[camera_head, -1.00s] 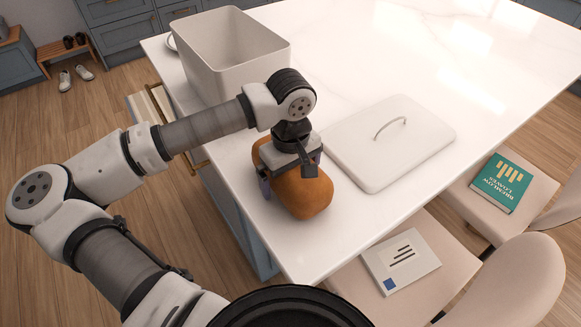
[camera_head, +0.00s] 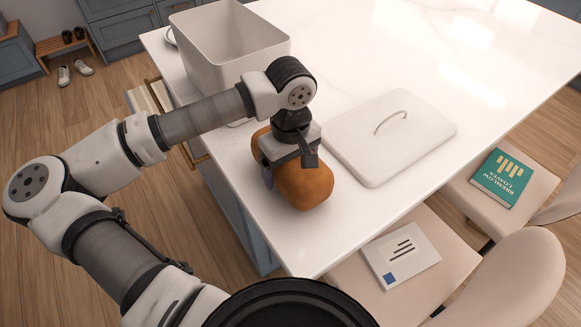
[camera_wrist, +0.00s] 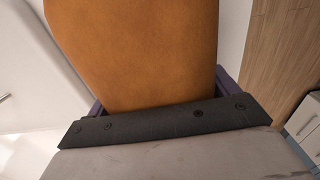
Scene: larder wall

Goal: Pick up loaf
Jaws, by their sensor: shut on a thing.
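The loaf (camera_head: 305,187) is a golden-brown rounded block near the front left edge of the white table. My gripper (camera_head: 289,172) comes down on it from above with a finger on each side and is shut on it. In the wrist view the loaf (camera_wrist: 140,50) fills the middle, between the purple-grey fingers of my gripper (camera_wrist: 160,108). Part of the loaf is hidden under my gripper. I cannot clearly tell whether its underside touches the table.
A tall white open bin (camera_head: 225,60) stands behind the loaf. Its white lid (camera_head: 370,150) with a handle lies to the right. A green book (camera_head: 502,178) and a white booklet (camera_head: 390,272) lie on chair seats. The far right tabletop is clear.

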